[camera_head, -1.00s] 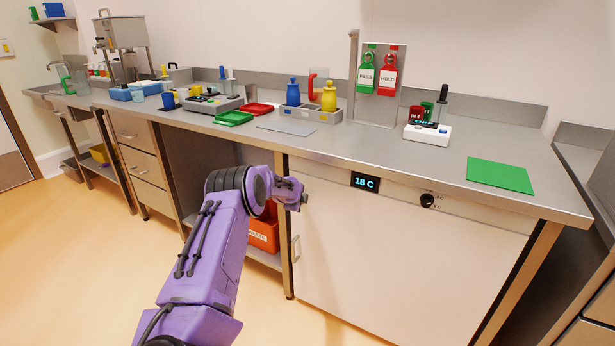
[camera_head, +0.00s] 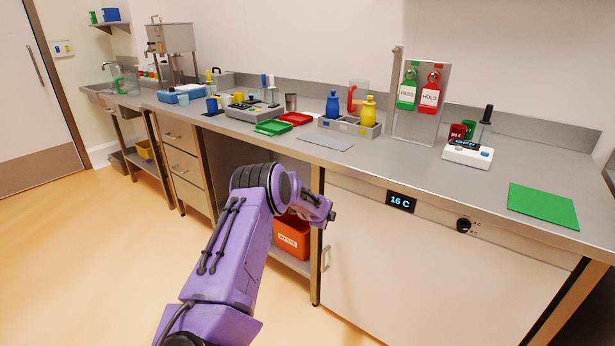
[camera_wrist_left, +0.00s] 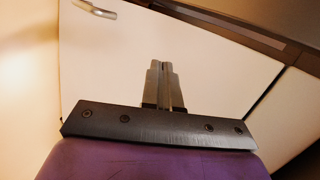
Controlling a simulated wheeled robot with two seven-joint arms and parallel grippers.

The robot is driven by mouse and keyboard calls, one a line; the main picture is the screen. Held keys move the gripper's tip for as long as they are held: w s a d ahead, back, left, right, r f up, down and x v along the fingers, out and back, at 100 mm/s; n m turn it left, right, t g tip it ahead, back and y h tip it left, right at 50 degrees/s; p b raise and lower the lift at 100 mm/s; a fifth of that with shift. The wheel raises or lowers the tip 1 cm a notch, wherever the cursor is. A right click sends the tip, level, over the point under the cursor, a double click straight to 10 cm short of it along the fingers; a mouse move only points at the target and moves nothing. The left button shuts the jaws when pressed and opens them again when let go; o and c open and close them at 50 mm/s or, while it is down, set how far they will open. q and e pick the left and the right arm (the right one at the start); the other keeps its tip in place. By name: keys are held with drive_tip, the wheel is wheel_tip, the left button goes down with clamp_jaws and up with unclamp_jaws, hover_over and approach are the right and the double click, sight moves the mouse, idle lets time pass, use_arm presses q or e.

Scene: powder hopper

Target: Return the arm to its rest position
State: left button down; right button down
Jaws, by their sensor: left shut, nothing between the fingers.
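My left arm, purple with dark joints, reaches in from the bottom of the head view and bends to the right. Its gripper (camera_head: 331,216) is small there, in front of the cabinet below the bench front. In the left wrist view the two grey fingers (camera_wrist_left: 165,86) are together with nothing between them. A pale cabinet door (camera_wrist_left: 215,75) fills the background behind them, apparently clear of the fingertips. My right arm and gripper do not show in either view.
The steel bench (camera_head: 400,165) runs across the view, with bottles, trays and a green mat (camera_head: 543,205) on it. The white cabinet (camera_head: 430,270) has a door handle (camera_head: 326,258) below my gripper. An orange waste bin (camera_head: 292,237) sits under the bench. Floor at left is clear.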

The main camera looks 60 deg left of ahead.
use_arm(q)
drive_tip(key=s+a+p+v, duration=0.1)
drive_tip(key=v, duration=0.7)
drive_tip(key=shift+s, duration=0.3)
